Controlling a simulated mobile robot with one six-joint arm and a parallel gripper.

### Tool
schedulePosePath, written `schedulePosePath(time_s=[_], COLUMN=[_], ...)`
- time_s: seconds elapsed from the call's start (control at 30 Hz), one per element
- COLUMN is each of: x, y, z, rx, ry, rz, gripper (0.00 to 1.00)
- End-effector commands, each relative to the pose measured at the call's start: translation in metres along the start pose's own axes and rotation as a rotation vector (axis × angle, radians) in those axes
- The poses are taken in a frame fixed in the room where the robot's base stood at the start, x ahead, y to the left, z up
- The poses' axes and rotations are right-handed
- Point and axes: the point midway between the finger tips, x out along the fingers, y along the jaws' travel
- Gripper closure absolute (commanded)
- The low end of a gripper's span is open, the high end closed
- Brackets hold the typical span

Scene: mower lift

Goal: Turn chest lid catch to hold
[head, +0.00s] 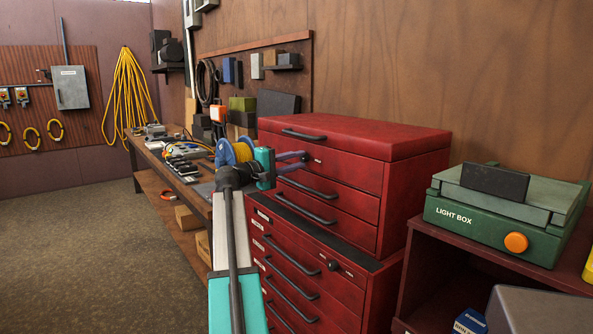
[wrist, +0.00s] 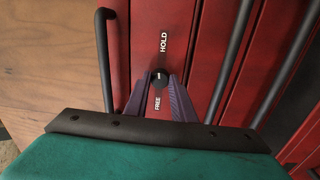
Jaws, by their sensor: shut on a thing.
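The red tool chest (head: 345,185) stands against the wooden wall with its lid (head: 360,135) down. The lid catch (wrist: 160,77) is a small round black knob on the chest front, with a short white mark on its face. The word HOLD is on one side of it, above in the wrist view, and FREE is below, between my fingers. My gripper (wrist: 160,88) has its two purple fingertips on either side of the knob and is shut on it.
Black bar handles (wrist: 103,60) run close beside the catch. A green light box (head: 500,205) with an orange button stands at the right. A workbench (head: 160,160) with a cable reel and tools lies behind my arm. The floor (head: 90,240) at the left is clear.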

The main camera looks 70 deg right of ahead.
Motion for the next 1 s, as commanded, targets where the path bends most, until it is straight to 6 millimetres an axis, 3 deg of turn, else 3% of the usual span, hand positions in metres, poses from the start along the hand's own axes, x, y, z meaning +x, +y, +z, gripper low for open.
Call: schedulePosePath(time_s=[0.3,0.87,0.9,1.0], x=[0.0007,0.0008,0.0008,0.0007], y=[-0.0012,0.0,0.0,0.0], z=[0.0001,0.0004,0.0004,0.0003], rx=[0.151,0.185,0.185,0.184], ry=[-0.01,-0.011,-0.011,-0.011], rz=[0.003,0.002,0.002,0.002], gripper=[1.0,1.0,0.71,0.58])
